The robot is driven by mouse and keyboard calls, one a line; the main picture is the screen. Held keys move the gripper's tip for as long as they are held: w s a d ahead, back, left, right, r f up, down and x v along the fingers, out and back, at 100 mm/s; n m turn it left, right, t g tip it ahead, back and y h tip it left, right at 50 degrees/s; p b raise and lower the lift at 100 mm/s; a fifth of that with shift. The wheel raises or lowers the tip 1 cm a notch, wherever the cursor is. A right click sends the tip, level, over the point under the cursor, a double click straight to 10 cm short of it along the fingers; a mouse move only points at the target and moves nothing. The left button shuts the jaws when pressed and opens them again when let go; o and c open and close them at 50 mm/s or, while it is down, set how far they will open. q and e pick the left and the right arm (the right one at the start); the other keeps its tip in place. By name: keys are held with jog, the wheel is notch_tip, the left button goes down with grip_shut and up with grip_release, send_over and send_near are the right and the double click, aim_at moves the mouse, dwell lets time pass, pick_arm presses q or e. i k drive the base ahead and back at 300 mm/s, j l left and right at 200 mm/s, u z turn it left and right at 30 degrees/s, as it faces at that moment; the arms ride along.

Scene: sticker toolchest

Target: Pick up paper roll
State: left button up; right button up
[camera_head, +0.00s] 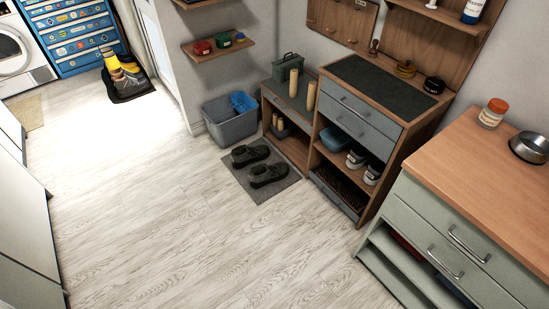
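Two upright beige cylinders stand on the low grey-topped bench, one farther back (293,83) and one closer to the taller cabinet (311,96). They may be paper rolls or candles; at this size I cannot tell which. Neither of my grippers shows in the head view.
A green toolbox (287,67) sits behind the cylinders on the low bench (290,101). A drawer cabinet (460,245) stands right. The middle floor is clear.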

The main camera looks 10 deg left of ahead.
aim_at(312, 87)
jog(key=i+j+z, duration=0.1)
jog(key=i+j, duration=0.55)
jog(key=i+j+z, duration=0.15)
jog(key=i+j, duration=0.5)
jog(key=i+j+z, duration=0.1)
jog(key=i+j, duration=0.5)
jog(key=j, duration=0.2)
